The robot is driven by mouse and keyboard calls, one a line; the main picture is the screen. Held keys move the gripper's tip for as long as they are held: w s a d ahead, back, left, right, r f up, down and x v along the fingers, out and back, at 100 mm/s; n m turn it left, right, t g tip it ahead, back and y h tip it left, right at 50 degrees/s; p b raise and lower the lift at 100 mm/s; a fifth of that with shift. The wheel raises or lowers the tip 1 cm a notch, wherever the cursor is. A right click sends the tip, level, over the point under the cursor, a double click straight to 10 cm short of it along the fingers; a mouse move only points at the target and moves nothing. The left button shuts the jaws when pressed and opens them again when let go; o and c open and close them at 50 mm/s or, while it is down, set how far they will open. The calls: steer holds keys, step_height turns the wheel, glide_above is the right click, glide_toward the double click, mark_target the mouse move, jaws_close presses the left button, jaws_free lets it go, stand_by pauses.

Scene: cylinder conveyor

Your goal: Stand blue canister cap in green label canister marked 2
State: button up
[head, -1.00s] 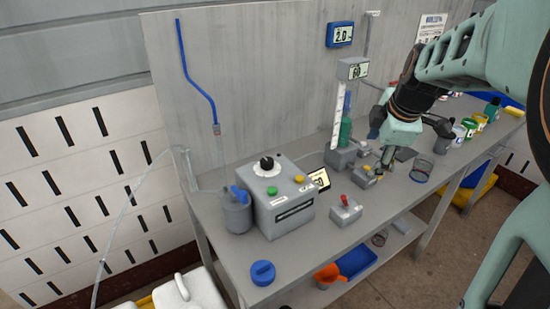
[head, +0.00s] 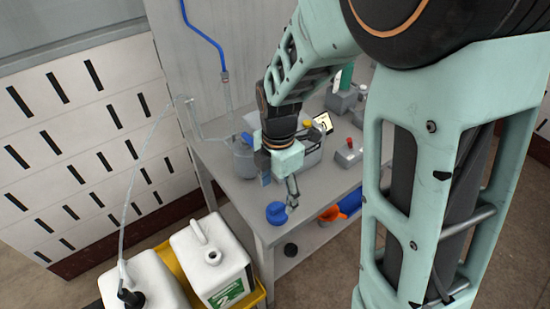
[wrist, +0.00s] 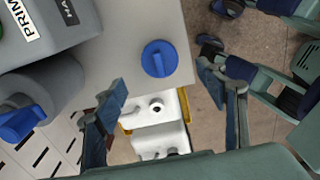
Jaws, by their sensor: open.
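The blue canister cap (head: 277,213) lies on the bench near its front left corner. It also shows in the wrist view (wrist: 159,58), round with a raised grip bar across its top. My gripper (head: 292,197) is open and empty, close to the cap; in the wrist view the cap lies ahead, between and beyond the spread fingertips (wrist: 163,82).
A second white canister (head: 145,283) with a black fitting and clear tube stands left of it, in a yellow tray (head: 262,292). A grey pot with a blue lid (head: 243,160) and a grey control box (wrist: 50,30) stand behind the cap. The bench around the cap is clear.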

mark_target(277, 207)
step_height(277, 207, down, 7)
steer(key=shift+r, duration=0.1)
steer(key=shift+c, duration=0.2)
steer(key=c, duration=1.3)
steer(key=shift+r+p, duration=0.9)
steer(key=shift+r, duration=0.6)
